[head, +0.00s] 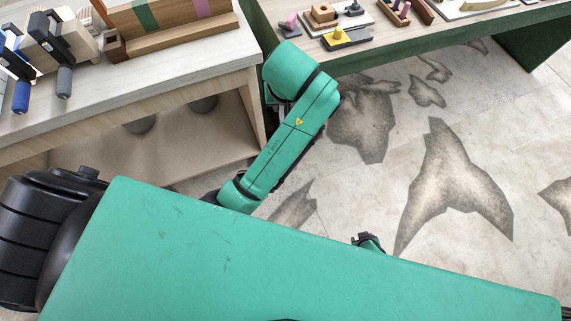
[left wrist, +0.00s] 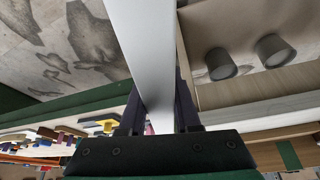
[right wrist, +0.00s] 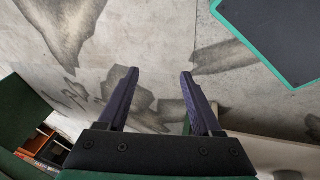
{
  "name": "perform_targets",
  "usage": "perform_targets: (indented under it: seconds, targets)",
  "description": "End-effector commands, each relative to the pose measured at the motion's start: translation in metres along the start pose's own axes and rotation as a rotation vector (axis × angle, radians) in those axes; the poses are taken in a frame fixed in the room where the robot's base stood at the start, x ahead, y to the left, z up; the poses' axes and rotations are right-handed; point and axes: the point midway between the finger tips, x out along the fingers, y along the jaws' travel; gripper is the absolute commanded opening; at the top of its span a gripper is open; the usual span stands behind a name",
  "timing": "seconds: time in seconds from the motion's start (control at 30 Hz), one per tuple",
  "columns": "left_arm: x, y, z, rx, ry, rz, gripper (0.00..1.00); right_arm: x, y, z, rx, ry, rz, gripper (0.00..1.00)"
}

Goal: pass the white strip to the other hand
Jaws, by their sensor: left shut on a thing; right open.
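The white strip (left wrist: 148,45) shows in the left wrist view as a long, pale grey-white bar running from the top edge down between my left fingers. My left gripper (left wrist: 158,100) is shut on it. My right gripper (right wrist: 155,80) is open and empty in the right wrist view, with bare floor beyond its fingertips. In the head view my green arm parts hide the strip and both grippers' fingers.
A wooden table (head: 180,75) with clamps, blocks and a brown rack stands at the left. A green-sided table (head: 420,40) with several small shapes on boards stands at the back. Stained floor (head: 400,130) is free at the right. Two dark cups (left wrist: 273,50) show under the wooden table.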

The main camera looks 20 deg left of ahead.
Motion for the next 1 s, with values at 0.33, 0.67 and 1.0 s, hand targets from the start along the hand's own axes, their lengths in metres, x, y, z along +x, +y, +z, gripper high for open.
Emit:
perform_targets:
  seconds: [0.33,0.67,1.0]
  targets:
    - [0.0,0.0,0.0,0.001,0.001,0.002,0.0,-0.162,-0.067,-0.179,-0.054,0.641,0.162,0.66]
    - [0.0,0.0,0.0,0.001,0.001,0.002,0.0,-0.362,-0.138,-0.222,0.175,1.219,-0.037,0.66]
    - [0.0,0.0,0.0,0.001,0.002,0.002,0.0,-0.396,-0.137,-0.247,0.298,1.294,-0.083,0.66]
